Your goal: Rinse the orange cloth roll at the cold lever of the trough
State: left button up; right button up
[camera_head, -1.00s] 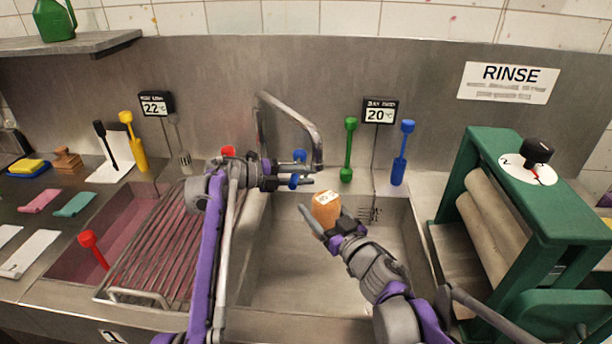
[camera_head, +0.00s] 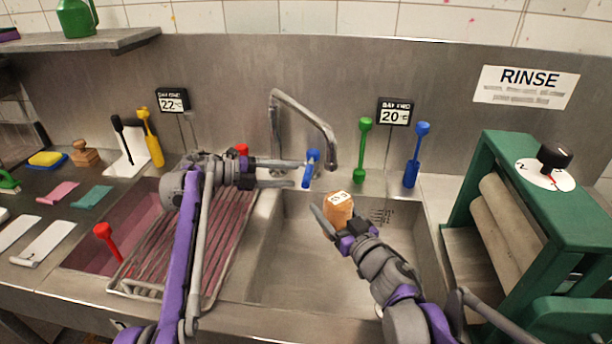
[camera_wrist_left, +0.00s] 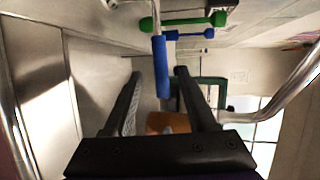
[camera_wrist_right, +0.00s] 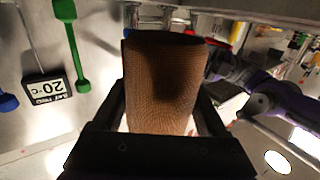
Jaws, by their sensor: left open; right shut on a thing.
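The orange cloth roll (camera_head: 339,208) is held upright by my right gripper (camera_head: 335,220) over the right basin, below the faucet spout. In the right wrist view the roll (camera_wrist_right: 163,85) fills the space between the fingers. The short blue lever (camera_head: 312,165), apparently the cold one, stands beside the faucet (camera_head: 302,108). My left gripper (camera_head: 298,173) is open, its fingertips just left of this lever. In the left wrist view the blue lever (camera_wrist_left: 161,68) shows ahead between the fingers; contact cannot be told. I see no water stream.
The trough's right basin (camera_head: 290,270) is otherwise empty. A wire rack (camera_head: 205,240) lies left of it, below my left arm. A red lever (camera_head: 242,150) stands behind that arm. Green (camera_head: 362,150) and blue (camera_head: 417,155) tools stand at the back. A green roller press (camera_head: 490,200) blocks the right.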

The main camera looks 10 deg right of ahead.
aim_at(344, 215)
pick_arm(q)
jog(key=v, duration=0.3)
jog(key=shift+a, duration=0.2)
jog(key=shift+r, duration=0.1)
pick_arm(e)
jog(key=shift+s, duration=0.1)
jog(key=s+r+p, duration=0.1)
jog(key=s, duration=0.1)
jog(key=s+d+r+p, duration=0.1)
jog(key=s, duration=0.1)
jog(key=s+d+r+p, duration=0.1)
jog(key=s, duration=0.1)
jog(key=shift+s, duration=0.3)
pick_arm(q)
jog(key=shift+s+r+p, duration=0.1)
jog(key=shift+r+p, duration=0.25)
jog(key=shift+r, duration=1.95)
pick_arm(e)
jog(key=shift+s, duration=0.5)
